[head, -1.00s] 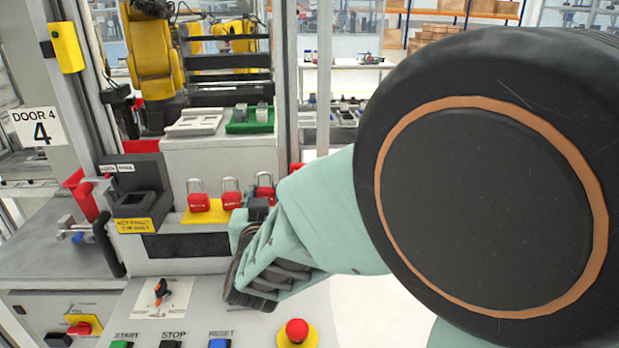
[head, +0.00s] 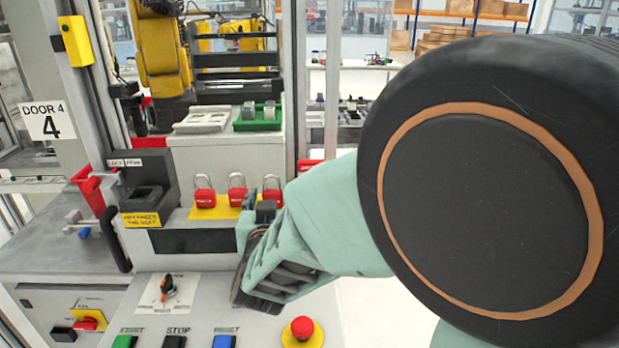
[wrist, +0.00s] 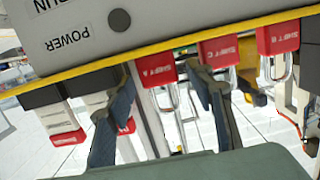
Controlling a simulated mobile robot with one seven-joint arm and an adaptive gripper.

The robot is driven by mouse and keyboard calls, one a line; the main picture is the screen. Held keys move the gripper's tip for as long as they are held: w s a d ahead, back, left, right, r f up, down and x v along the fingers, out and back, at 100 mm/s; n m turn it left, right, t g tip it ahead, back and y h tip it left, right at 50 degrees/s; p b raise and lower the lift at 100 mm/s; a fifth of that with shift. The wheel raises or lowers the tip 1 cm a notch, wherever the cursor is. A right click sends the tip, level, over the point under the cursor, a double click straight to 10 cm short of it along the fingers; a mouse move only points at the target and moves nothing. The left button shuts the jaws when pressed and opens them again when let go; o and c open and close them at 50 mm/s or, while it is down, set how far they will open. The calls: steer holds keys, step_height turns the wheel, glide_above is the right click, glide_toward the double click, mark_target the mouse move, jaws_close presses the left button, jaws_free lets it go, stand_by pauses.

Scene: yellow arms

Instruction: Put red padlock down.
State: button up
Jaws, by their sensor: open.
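Three red padlocks with shackles up stand in a row on a yellow strip (head: 222,212) in the head view: left (head: 205,198), middle (head: 238,195) and right (head: 276,196). My gripper (head: 261,196) is at the right padlock and partly covers it. The wrist view is upside down. There my gripper (wrist: 166,78) is open, with one finger on each side of the padlock marked SHIFT A (wrist: 155,71). That padlock rests at the strip, its shackle hanging down in the picture. Whether a finger touches it is unclear.
A dark lock box (head: 145,188) stands left of the padlocks. Below are a rotary switch (head: 168,288), push buttons and a red emergency stop (head: 302,327). A green tray (head: 258,122) sits on the ledge behind. In the wrist view the neighbouring padlock (wrist: 218,51) is close beside one finger.

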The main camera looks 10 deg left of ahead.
steer(key=p+v, duration=0.2)
steer(key=v, duration=1)
steer(key=shift+r, duration=0.15)
steer(key=shift+d, duration=0.1)
